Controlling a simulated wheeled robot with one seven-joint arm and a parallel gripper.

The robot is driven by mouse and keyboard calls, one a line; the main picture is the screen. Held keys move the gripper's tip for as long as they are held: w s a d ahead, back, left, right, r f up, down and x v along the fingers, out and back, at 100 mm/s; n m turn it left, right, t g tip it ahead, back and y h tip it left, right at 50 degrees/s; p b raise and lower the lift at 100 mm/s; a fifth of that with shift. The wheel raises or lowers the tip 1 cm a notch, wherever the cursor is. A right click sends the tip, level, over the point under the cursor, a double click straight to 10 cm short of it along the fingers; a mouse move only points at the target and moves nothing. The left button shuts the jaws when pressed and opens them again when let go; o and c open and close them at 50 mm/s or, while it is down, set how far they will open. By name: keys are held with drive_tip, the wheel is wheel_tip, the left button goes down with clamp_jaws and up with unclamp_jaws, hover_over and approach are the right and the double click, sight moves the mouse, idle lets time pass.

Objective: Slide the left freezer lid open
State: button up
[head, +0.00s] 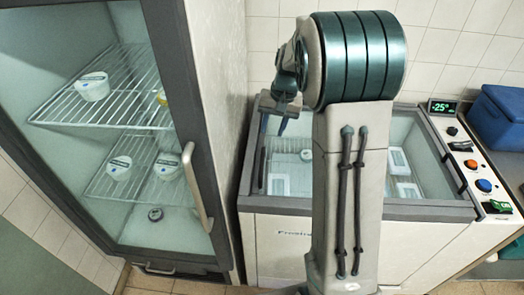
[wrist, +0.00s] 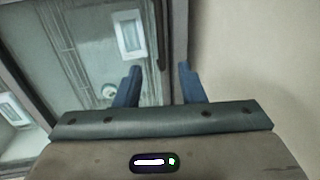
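The chest freezer (head: 300,209) stands in the middle of the head view, partly hidden behind my arm. Its left lid (head: 290,150) is a glass panel with a dark upright handle bar (head: 261,165) near its left edge. My gripper (head: 281,124) points down over the left part of that lid, close to the bar. In the wrist view my gripper (wrist: 159,72) has its two blue fingers apart with nothing held between them. The dark bar (wrist: 161,45) and the grey freezer frame (wrist: 178,35) run toward the gap between the fingers. Contact cannot be told.
A tall glass-door cabinet (head: 190,60) with a handle (head: 195,190) and tubs on wire shelves stands close on the left. The right lid (head: 420,160) has its own dark handle (head: 455,172). A control panel (head: 475,170) and blue box (head: 500,115) are at right.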

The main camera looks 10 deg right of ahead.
sight(263, 160)
drive_tip(key=f, duration=0.4)
drive_tip(key=w+a+f+p, duration=0.1)
drive_tip(key=f, duration=0.4)
drive_tip(key=a+f+p, duration=0.1)
drive_tip(key=f, duration=0.4)
drive_tip(key=shift+w+a, duration=0.2)
drive_tip(key=shift+w, duration=0.2)
clamp_jaws()
